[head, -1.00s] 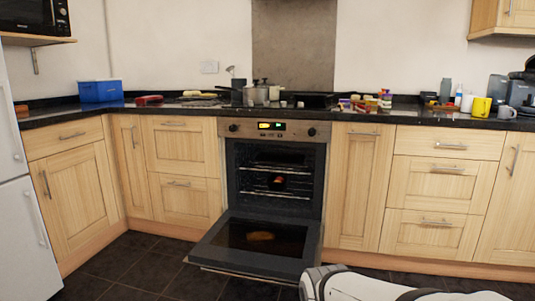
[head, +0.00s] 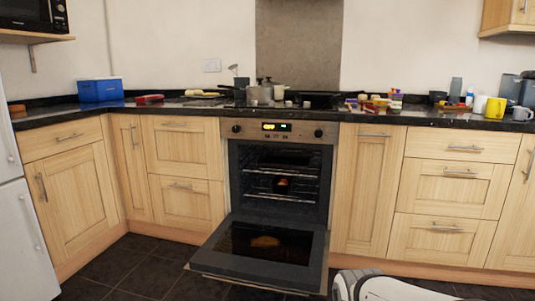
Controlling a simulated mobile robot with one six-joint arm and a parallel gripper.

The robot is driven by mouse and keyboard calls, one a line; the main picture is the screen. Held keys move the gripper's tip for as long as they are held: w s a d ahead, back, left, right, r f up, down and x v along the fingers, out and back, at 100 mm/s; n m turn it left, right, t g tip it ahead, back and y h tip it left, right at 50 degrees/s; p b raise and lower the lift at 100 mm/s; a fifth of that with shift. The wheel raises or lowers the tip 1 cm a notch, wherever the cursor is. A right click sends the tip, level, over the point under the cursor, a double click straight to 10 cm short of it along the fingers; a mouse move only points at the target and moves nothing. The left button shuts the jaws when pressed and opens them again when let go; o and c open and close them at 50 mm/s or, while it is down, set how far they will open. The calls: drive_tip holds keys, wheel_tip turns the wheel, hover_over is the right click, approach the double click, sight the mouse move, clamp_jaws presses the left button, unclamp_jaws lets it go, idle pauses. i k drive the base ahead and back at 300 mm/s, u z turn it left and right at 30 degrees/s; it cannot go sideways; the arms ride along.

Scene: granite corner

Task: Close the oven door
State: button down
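The oven (head: 278,131) stands under the black worktop in the middle of the head view. Its door (head: 222,262) is hinged at the bottom and lies folded down, open toward me. A brown food item (head: 265,242) shows on the inner face of the door, or as a reflection in its glass; I cannot tell which. Wire racks (head: 280,172) and a small reddish-brown item (head: 283,184) are inside the cavity. A white part of my arm shows at the bottom, right of the door and apart from it in the picture. My gripper is not in view.
Wooden cupboards and drawers (head: 450,187) flank the oven. The worktop (head: 215,108) holds pots (head: 262,92), a blue box (head: 100,90), a yellow mug (head: 495,107) and several small items. A white fridge (head: 25,235) stands at the left. The dark tiled floor (head: 125,270) left of the door is clear.

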sight(278, 256)
drive_tip(key=i, duration=0.85)
